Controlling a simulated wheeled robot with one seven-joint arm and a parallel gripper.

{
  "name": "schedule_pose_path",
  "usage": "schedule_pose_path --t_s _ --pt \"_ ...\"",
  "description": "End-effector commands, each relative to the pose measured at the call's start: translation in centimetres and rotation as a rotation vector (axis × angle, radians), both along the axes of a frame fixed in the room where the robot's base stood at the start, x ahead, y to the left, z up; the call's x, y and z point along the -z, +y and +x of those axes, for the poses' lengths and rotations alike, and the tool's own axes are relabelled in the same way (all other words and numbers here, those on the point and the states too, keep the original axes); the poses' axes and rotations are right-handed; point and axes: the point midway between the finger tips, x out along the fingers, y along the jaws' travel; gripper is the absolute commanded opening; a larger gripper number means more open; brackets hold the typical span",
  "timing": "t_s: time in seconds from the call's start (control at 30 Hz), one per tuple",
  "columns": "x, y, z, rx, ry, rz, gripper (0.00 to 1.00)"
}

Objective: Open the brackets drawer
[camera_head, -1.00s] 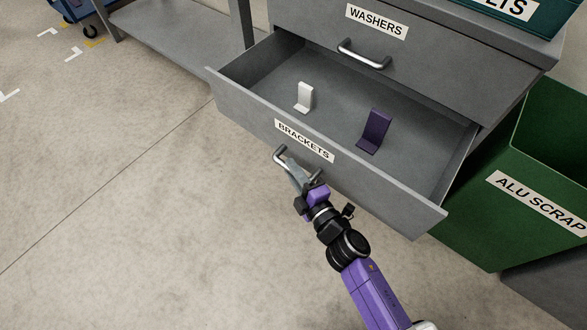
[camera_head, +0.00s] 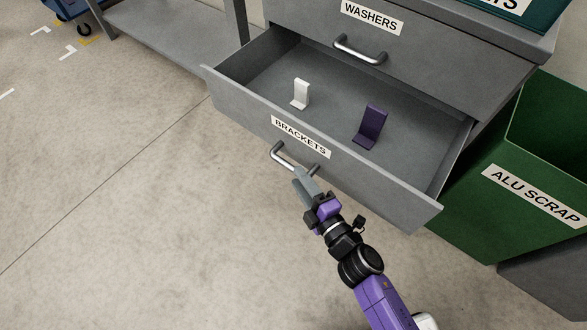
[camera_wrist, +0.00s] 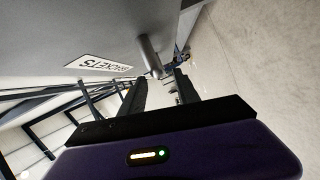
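The brackets drawer (camera_head: 375,185) is pulled well out of the grey cabinet, and its label reads BRACKETS. Its bar handle (camera_head: 283,158) is on the front, and also shows in the wrist view (camera_wrist: 150,55). My gripper (camera_head: 303,182) is just in front of the handle, near its right end. In the wrist view its two fingers (camera_wrist: 161,78) are apart with nothing held between them, and the handle lies beyond the fingertips. A white bracket (camera_head: 300,94) and a dark purple bracket (camera_head: 371,127) stand inside the drawer.
The washers drawer (camera_head: 430,60) above is shut. A green bin (camera_head: 545,165) marked ALU SCRAP stands right of the open drawer. A grey shelf (camera_head: 170,35) is at the back left. The floor at left and in front is clear.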

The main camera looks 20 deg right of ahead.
Motion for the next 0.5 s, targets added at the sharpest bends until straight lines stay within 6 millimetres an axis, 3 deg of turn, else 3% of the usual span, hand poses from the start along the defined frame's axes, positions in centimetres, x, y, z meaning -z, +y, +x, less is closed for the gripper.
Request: schedule_pose_path --t_s 0.2,0.5 --pt "-0.2 -0.5 -2.2 0.001 0.001 0.0 0.38" --pt "-0.2 -0.6 -2.4 0.0 0.0 0.0 0.38"
